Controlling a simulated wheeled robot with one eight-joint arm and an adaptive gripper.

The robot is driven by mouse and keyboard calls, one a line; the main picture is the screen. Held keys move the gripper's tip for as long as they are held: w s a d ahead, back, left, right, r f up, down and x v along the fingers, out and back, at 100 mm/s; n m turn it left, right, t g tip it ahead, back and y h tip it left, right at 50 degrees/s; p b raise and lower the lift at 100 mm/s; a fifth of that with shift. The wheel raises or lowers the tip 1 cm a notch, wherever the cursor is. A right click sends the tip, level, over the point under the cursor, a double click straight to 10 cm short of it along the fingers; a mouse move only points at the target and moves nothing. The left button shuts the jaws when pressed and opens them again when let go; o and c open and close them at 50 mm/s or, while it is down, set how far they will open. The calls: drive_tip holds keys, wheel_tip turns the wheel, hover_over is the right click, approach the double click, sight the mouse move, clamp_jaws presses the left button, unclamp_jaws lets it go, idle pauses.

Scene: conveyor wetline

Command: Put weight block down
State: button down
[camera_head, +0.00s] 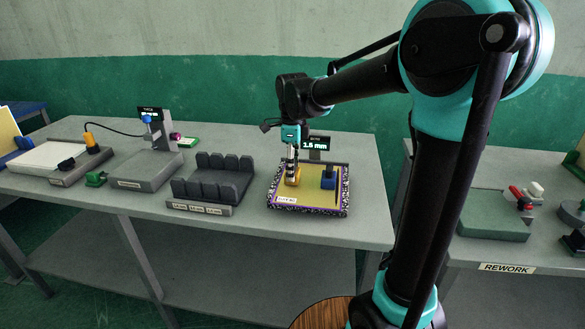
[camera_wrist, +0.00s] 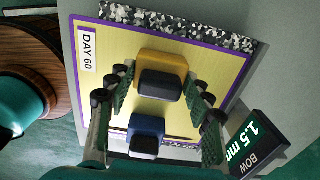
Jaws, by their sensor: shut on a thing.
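My gripper (camera_head: 291,165) points down over the yellow board (camera_head: 309,192). It is shut on the yellow weight block (camera_head: 292,177), whose dark knob (camera_wrist: 160,85) sits between the two fingers in the wrist view. The block is at the board's left side in the head view, on or just above the surface; I cannot tell whether it touches. A blue weight block (camera_head: 328,179) with a dark knob stands on the board to its right; it also shows in the wrist view (camera_wrist: 147,127). The board has a purple border, a speckled edge and a "DAY 60" label.
A "BOW" display (camera_wrist: 257,146) reading about 1.5 mm stands behind the board. A dark slotted rack (camera_head: 212,183) is left of the board, with a grey gauge stand (camera_head: 147,171) farther left. A rework table (camera_head: 495,250) is at right. Bare tabletop (camera_head: 368,215) lies right of the board.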

drive_tip(key=c, duration=0.6)
unclamp_jaws()
drive_tip(key=shift+f, duration=0.1)
drive_tip(key=shift+c, duration=0.2)
wheel_tip(320, 180, up, 12)
